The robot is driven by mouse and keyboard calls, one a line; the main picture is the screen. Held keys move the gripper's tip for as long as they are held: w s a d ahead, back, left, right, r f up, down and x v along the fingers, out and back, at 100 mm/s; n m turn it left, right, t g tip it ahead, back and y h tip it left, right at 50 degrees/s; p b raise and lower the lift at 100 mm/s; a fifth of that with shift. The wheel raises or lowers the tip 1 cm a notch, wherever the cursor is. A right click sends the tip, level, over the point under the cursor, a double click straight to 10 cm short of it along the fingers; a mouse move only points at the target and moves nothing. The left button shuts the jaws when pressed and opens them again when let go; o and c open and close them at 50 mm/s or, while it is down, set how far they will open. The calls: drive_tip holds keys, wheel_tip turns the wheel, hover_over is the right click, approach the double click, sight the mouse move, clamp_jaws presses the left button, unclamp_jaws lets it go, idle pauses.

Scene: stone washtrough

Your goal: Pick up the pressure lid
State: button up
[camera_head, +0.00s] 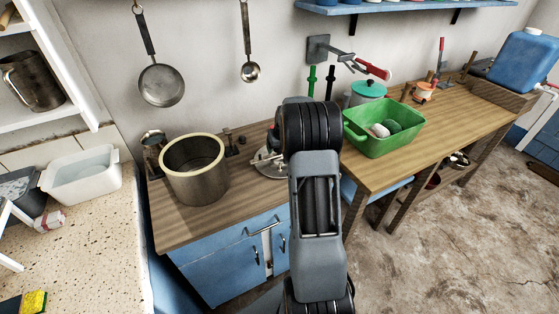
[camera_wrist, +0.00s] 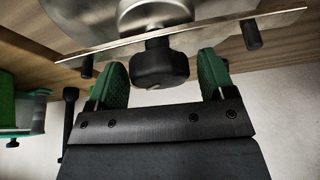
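The pressure lid (camera_head: 268,160) is a metal disc on the wooden counter, mostly hidden behind my arm in the head view. The wrist view shows its metal plate (camera_wrist: 210,32) close up, with a black knob (camera_wrist: 160,65) and small dark posts near the rim. My gripper (camera_wrist: 164,72) has two green-padded fingers, spread open. The knob lies between the fingertips in the picture, with a gap on both sides; neither finger visibly touches it. In the head view the fingers are hidden behind my arm.
A large open pot (camera_head: 193,190) with a pale rim stands left of the lid. A green basin (camera_head: 383,137) stands to the right, with a teal-lidded pot (camera_head: 369,89) behind it. A pan (camera_head: 161,85) and a ladle (camera_head: 249,71) hang on the wall.

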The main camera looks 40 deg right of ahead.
clamp_jaws()
idle(0.5)
